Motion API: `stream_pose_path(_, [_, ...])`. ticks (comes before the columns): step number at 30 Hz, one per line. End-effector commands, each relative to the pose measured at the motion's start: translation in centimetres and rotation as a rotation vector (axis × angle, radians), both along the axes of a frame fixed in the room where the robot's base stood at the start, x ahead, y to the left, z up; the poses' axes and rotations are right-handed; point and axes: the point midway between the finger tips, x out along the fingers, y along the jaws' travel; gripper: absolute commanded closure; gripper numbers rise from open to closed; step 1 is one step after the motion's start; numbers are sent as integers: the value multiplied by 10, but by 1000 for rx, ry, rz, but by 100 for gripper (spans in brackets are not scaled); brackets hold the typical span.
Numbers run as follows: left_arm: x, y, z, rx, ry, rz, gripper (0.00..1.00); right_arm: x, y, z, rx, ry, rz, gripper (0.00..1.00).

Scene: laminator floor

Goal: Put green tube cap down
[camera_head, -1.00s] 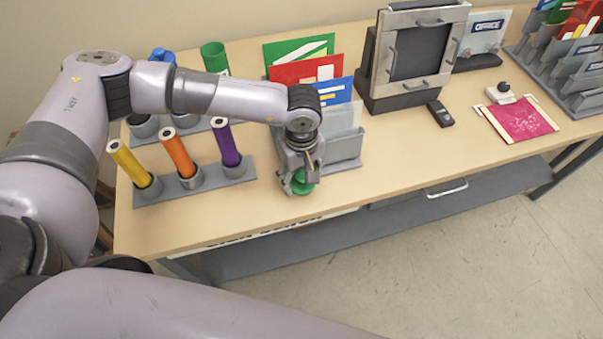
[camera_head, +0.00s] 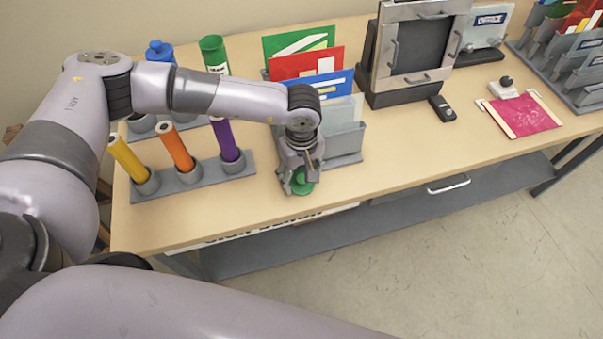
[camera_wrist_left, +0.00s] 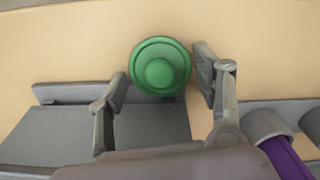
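The fingers are apart, with a narrow gap on each side of the cap. A green tube (camera_head: 213,55) stands at the back left, partly hidden by my arm. My right gripper is out of view.
A grey rack (camera_head: 200,182) with yellow, orange and purple tubes stands left of the cap. A grey file holder (camera_head: 345,150) with colored folders is just behind it. The laminator (camera_head: 415,55) and a pink sheet (camera_head: 522,115) are to the right.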

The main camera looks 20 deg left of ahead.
Motion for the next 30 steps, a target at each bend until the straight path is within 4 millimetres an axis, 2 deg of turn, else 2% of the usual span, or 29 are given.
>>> stream_pose_path(6, [0,0,0,0,0,0,23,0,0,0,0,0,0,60])
stream_pose_path(17, [0,0,4,0,0,0,23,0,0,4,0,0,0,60])
stream_pose_path(22, [0,0,21,1,-1,-1,23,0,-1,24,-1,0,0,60])
stream_pose_path(24, [2,0,29,-2,-5,0,23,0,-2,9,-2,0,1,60])
stream_pose_path(30, [1,0,76,-3,-6,-1,23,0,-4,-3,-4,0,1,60])
